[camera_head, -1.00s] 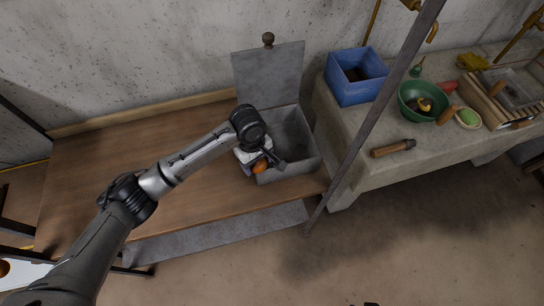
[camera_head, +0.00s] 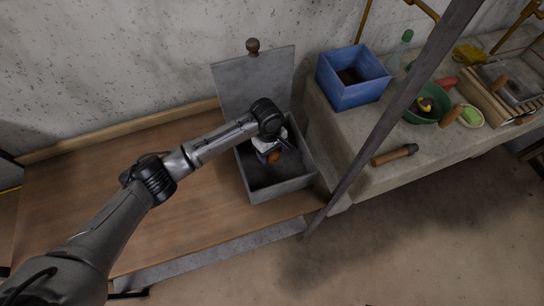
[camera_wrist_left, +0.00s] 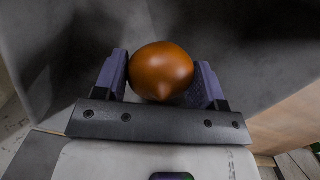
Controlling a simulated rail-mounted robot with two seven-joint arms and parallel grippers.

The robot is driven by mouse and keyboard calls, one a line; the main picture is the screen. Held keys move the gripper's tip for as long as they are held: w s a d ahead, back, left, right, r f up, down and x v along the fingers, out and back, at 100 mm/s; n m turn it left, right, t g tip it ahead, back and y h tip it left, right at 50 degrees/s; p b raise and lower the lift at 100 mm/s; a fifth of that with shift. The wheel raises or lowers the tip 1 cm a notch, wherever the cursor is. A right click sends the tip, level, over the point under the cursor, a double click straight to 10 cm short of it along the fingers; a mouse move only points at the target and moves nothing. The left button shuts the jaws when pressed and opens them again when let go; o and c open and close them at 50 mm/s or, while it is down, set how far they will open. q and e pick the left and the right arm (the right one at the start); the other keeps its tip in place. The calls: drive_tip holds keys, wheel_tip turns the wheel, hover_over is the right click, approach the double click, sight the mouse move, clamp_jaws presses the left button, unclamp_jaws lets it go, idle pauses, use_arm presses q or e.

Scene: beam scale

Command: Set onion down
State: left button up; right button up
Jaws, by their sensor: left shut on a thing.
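The onion (camera_head: 273,157) is round and orange-brown. My left gripper (camera_head: 272,153) is shut on it, and the wrist view shows the onion (camera_wrist_left: 161,71) between the two purple-grey fingers of the left gripper (camera_wrist_left: 162,80). Both are over the opening of a grey box (camera_head: 284,188), whose lid (camera_head: 254,82) stands open at the back. In the wrist view grey box surfaces surround the onion. I cannot tell whether the onion touches the box floor. My right gripper does not show.
The grey box stands on a wooden bench (camera_head: 110,180). To the right, a stone counter (camera_head: 350,140) holds a blue bin (camera_head: 352,92), a green bowl (camera_head: 422,119), a wooden-handled tool (camera_head: 394,155) and a crate (camera_head: 490,103). A dark slanted post (camera_head: 385,122) stands between bench and counter.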

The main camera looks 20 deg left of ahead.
sight(271, 157)
use_arm(q)
drive_tip(key=shift+f, duration=1.95)
drive_tip(key=shift+f, duration=0.1)
drive_tip(key=o, duration=1)
drive_tip(key=shift+o, duration=0.2)
drive_tip(key=r, duration=0.4)
drive_tip(key=a+r, duration=0.1)
drive_tip(key=r, duration=0.3)
drive_tip(key=w+r, duration=0.1)
drive_tip(key=r, duration=0.3)
drive_tip(key=shift+a, duration=0.15)
